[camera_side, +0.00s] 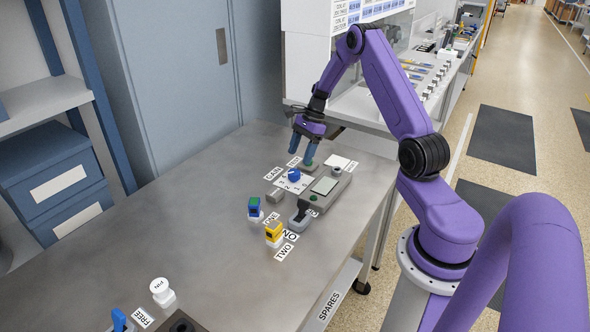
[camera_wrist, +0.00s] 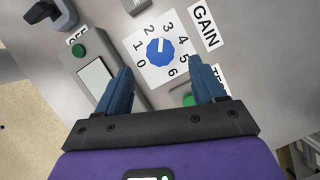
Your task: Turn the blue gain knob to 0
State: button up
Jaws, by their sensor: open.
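The blue gain knob (camera_side: 294,174) sits on a white dial plate with numbers 0 to 6, beside a GAIN label. In the wrist view the knob (camera_wrist: 160,52) shows a white pointer mark aimed up, close to the 3. The 0 is at the lower left of the dial. My gripper (camera_side: 304,150) is above the panel, just behind the knob in the side view. In the wrist view my gripper (camera_wrist: 158,68) is open and empty, its blue fingers apart and pointing toward either side of the knob, not touching it.
A grey box with a screen (camera_side: 325,186) stands right of the dial. Green buttons show in the wrist view at left (camera_wrist: 80,50) and below right (camera_wrist: 188,99). The table's left middle is clear.

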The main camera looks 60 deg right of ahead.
aim_at(294, 172)
jog(key=x, duration=0.6)
jog(key=shift+a+f, duration=0.1)
jog(key=shift+f, duration=0.15)
jog(key=c, duration=1.1)
